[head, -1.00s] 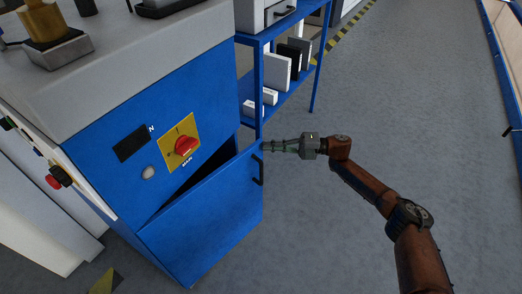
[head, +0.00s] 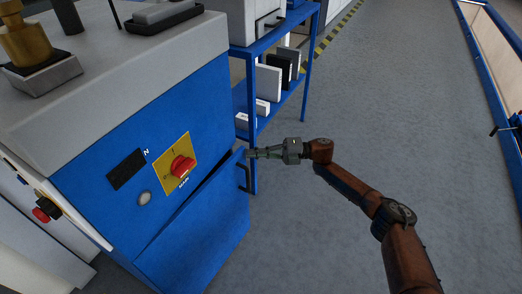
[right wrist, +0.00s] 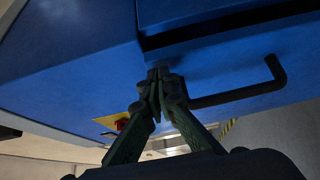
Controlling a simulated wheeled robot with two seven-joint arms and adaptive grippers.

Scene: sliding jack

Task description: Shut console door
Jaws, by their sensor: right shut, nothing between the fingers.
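The blue console door (head: 196,232) is on the front of the blue console (head: 100,150) in the head view. It stands slightly ajar, with a narrow dark gap along its top edge. Its black handle (head: 245,177) is near the free right edge and also shows in the right wrist view (right wrist: 245,92). My right gripper (head: 250,153) is shut and empty, its fingertips at the door's upper right corner beside the handle. In the right wrist view its closed fingertips (right wrist: 160,80) are against or very near the door's edge; contact is hard to tell. My left gripper is not in view.
A red knob on a yellow plate (head: 180,165) sits above the door. A blue shelf rack (head: 308,70) with boxes stands behind the console. The grey floor (head: 390,100) to the right is open.

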